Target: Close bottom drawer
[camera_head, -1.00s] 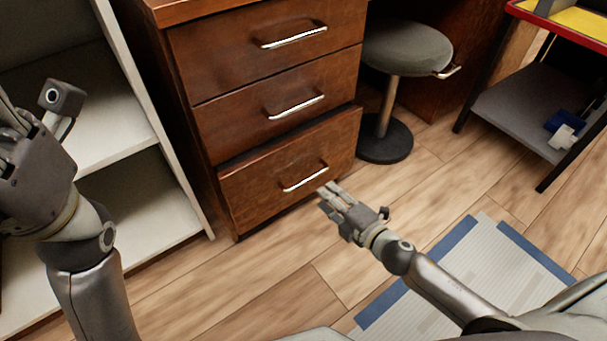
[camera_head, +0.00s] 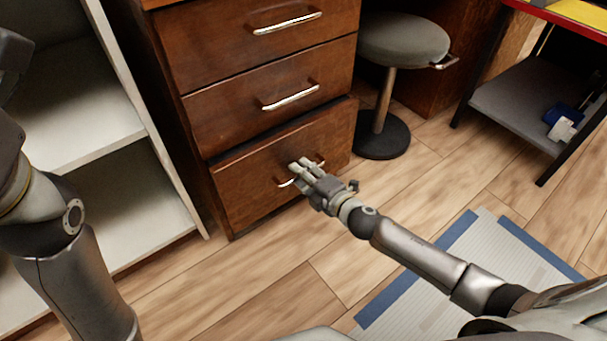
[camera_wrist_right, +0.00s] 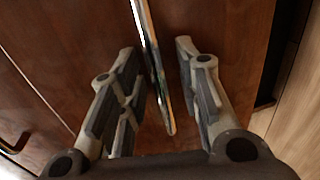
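The bottom drawer (camera_head: 245,188) of the brown wooden cabinet stands a little out, with a dark gap along its top edge. Its metal handle (camera_head: 287,183) is partly hidden by my right gripper (camera_head: 298,170), which is in front of the drawer. In the right wrist view the handle (camera_wrist_right: 155,65) lies between the two spread fingers of the right gripper (camera_wrist_right: 160,85). The fingers are apart, with space on both sides of the bar. My left gripper (camera_head: 10,155) is only partly in view at the left edge; its fingertips are cut off.
The middle drawer (camera_head: 235,98) and top drawer (camera_head: 215,45) look shut. A white shelf unit (camera_head: 140,185) stands to the left. A round grey stool (camera_head: 405,42) and a black-framed cart (camera_head: 515,110) stand to the right.

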